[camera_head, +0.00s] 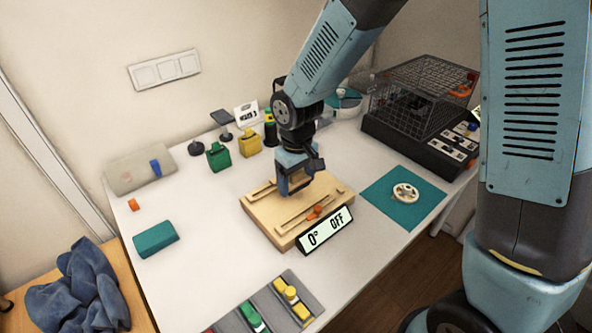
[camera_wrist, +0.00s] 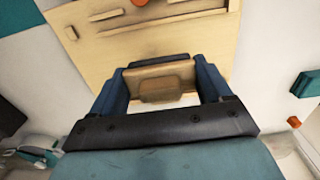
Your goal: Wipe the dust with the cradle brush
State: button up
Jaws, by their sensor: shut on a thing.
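My gripper (camera_head: 293,188) points down over the wooden board (camera_head: 262,222), close above its back half. In the wrist view my gripper (camera_wrist: 160,86) has its two blue fingers on either side of a tan-brown piece (camera_wrist: 166,89). This piece appears to be the cradle brush, held between them; its bristles are not visible. The board also shows in the wrist view (camera_wrist: 85,45) beyond the fingers. I cannot make out dust clearly in either view. Contact between the held piece and the board cannot be told.
A sign reading "0° OFF" (camera_head: 325,231) stands at the board's front edge, near an orange piece (camera_head: 315,212). A teal mat (camera_head: 383,213) with a white wheel (camera_head: 405,193) lies right. A teal block (camera_head: 155,238) lies left. A grey tray (camera_head: 279,307) is in front. A wire cage (camera_head: 420,95) stands back right.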

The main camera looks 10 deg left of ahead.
jog(key=shift+r, duration=1.45)
